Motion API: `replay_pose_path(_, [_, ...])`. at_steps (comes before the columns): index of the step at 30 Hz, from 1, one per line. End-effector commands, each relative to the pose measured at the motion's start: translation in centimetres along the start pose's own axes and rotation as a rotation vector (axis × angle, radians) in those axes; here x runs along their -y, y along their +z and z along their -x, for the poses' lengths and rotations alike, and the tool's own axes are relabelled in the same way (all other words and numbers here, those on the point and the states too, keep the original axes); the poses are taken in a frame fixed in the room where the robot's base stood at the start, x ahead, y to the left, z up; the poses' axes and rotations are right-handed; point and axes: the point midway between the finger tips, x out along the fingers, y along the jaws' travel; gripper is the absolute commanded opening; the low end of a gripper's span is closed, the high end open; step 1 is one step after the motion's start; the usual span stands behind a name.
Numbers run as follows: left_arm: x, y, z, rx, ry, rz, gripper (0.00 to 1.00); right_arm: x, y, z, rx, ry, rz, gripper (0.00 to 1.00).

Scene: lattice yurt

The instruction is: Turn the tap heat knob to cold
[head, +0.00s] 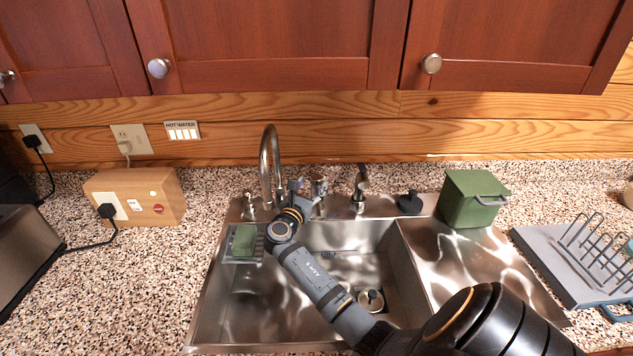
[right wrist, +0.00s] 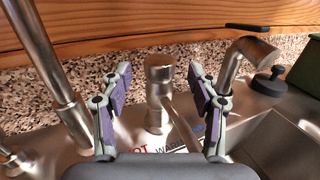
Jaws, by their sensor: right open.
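The tap heat knob (right wrist: 158,85) is a brushed metal post with a lever. In the right wrist view it stands upright between the open fingers of my right gripper (right wrist: 157,76), with a gap on both sides. Its lever slants down to the right, near printed marks on the deck; "WARM" and part of "HOT" are readable, the rest is partly hidden. In the head view the knob (head: 319,186) shows just right of my right gripper (head: 307,194), behind the sink. My left gripper is out of view.
The tall curved spout (head: 270,160) stands left of the knob and a shorter tap (head: 360,190) stands right. A black stopper (head: 410,203) and a green bin (head: 474,199) are further right. The sink basin (head: 385,250) lies in front; a green sponge (head: 243,240) is at left.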

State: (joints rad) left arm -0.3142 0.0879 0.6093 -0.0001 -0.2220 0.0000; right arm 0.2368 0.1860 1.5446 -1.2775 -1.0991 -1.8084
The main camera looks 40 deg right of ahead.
Motion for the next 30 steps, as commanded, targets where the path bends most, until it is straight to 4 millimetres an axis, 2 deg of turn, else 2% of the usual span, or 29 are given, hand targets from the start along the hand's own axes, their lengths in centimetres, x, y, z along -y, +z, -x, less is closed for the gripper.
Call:
replay_pose_path(1, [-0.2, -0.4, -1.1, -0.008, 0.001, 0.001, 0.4, 0.0, -0.4, -1.2, 0.004, 0.0, 0.0, 0.61])
replay_pose_path(7, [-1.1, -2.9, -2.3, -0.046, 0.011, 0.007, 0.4, 0.0, -0.3, -4.2, 0.001, 0.0, 0.0, 0.61])
replay_pose_path(12, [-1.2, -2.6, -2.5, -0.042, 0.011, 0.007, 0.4, 0.0, -0.1, -5.0, -0.001, 0.001, 0.0, 0.61])
replay_pose_path(18, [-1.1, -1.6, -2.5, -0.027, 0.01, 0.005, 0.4, 0.0, -0.1, -5.0, -0.002, 0.001, 0.0, 0.61])
replay_pose_path(30, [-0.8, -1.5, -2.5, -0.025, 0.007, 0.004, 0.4, 0.0, -0.1, -5.0, -0.001, 0.001, 0.0, 0.06])
